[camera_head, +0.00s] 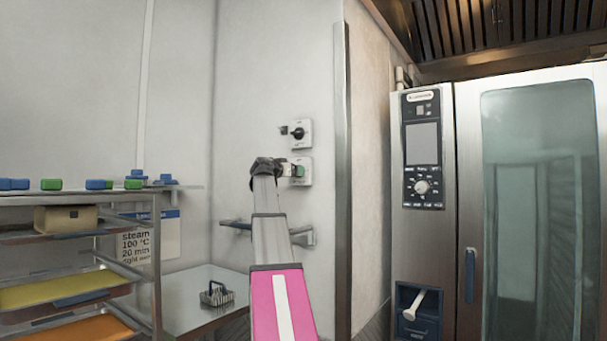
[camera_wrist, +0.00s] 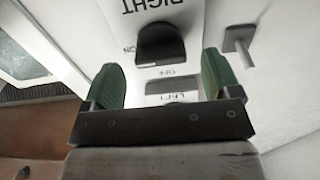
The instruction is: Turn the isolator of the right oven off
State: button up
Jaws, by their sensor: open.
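The right oven's isolator is the lower of two grey switch boxes on the wall, partly hidden by my gripper in the head view (camera_head: 307,172). In the wrist view its black knob (camera_wrist: 160,44) shows large, with an upside-down "RIGHT" label above it in the picture. "ON" is printed at the knob's left and "OFF" below it. The knob lies across the picture, seemingly toward "ON". My gripper (camera_head: 293,170) is open with green finger pads. In the wrist view the fingers (camera_wrist: 160,80) flank the knob's width, apart from it as far as I can tell.
The other isolator (camera_head: 299,133) is just above; a "LEFT" label (camera_wrist: 172,96) shows in the wrist view. A metal peg (camera_wrist: 238,45) stands out from the wall beside the box. The oven (camera_head: 430,235) is to the right, a tray rack (camera_head: 152,270) to the left.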

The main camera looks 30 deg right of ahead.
jog(key=shift+x, duration=0.75)
jog(key=shift+w+d, duration=0.2)
jog(key=shift+d, duration=0.3)
